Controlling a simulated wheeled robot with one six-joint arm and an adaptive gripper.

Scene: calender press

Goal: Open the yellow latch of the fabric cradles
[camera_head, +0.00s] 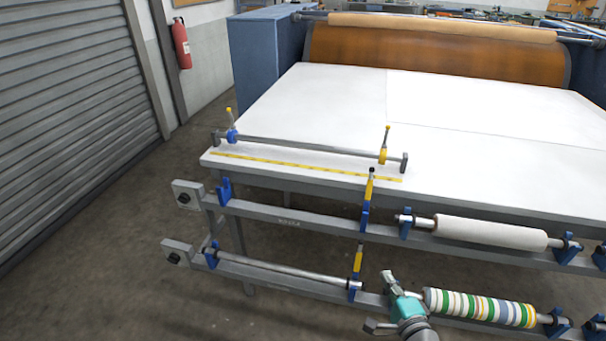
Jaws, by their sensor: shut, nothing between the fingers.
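A yellow latch (369,187) with a dark tip stands nearly upright above a blue cradle (366,217) on the upper rail. A second yellow latch (358,260) stands nearly upright above a blue cradle (355,289) on the lower rail, which holds the end of a bare metal bar (290,272). My gripper (388,278), grey with a teal part behind it, is shut and empty. In the picture it is just right of the lower latch, apart from it. Its depth relative to the latch is hard to tell.
A striped fabric roll (480,308) lies right of my gripper, and a white roll (490,232) lies above it. The white table (330,105) carries a bar clamp (310,146) with yellow-tipped levers. Open floor (110,240) lies to the left.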

